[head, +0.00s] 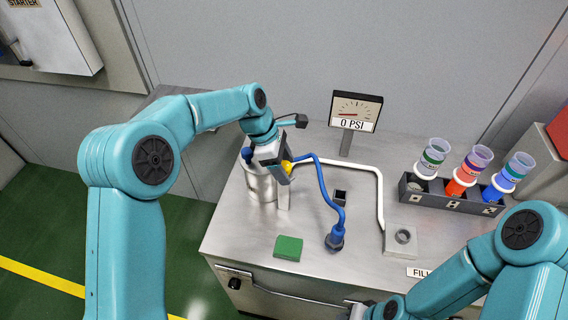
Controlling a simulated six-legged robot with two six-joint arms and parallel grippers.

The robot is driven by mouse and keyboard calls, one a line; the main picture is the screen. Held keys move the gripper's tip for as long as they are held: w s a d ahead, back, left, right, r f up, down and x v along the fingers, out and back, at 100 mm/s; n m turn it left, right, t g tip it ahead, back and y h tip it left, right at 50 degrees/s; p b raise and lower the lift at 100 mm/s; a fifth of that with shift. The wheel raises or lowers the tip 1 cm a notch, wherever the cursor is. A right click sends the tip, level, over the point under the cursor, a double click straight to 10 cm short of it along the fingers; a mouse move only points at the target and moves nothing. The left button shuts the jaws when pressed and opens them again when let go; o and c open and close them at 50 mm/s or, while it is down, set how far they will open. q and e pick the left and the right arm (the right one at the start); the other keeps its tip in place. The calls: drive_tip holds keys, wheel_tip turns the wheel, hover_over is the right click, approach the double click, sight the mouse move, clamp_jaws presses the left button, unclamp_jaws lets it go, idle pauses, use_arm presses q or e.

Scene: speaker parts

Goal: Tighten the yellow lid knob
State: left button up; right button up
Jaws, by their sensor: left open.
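A silver metal pot (261,187) stands at the left of the steel workbench. A small patch of the yellow lid knob (288,166) shows beside my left gripper (284,174), which is over the top of the pot. The gripper is open, with its fingers pointing down at the knob. The gripper hides most of the knob and the lid, so I cannot tell whether the fingers touch the knob. My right gripper (362,311) is low at the bottom edge, in front of the bench, and mostly cut off.
A blue hose (325,190) runs from near the pot to a blue fitting (335,239). A gauge (355,111) reads 0 PSI. A white pipe (379,190), a green block (288,247) and a rack (452,196) with three coloured cups are also on the bench.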

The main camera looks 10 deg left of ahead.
use_arm(q)
drive_tip(key=shift+s+d+r, duration=0.1)
drive_tip(key=shift+s+r, duration=0.05)
drive_tip(key=shift+s, duration=0.1)
drive_tip(key=shift+w, duration=0.2)
drive_tip(key=c, duration=0.8)
drive_tip(key=shift+c, duration=1.3)
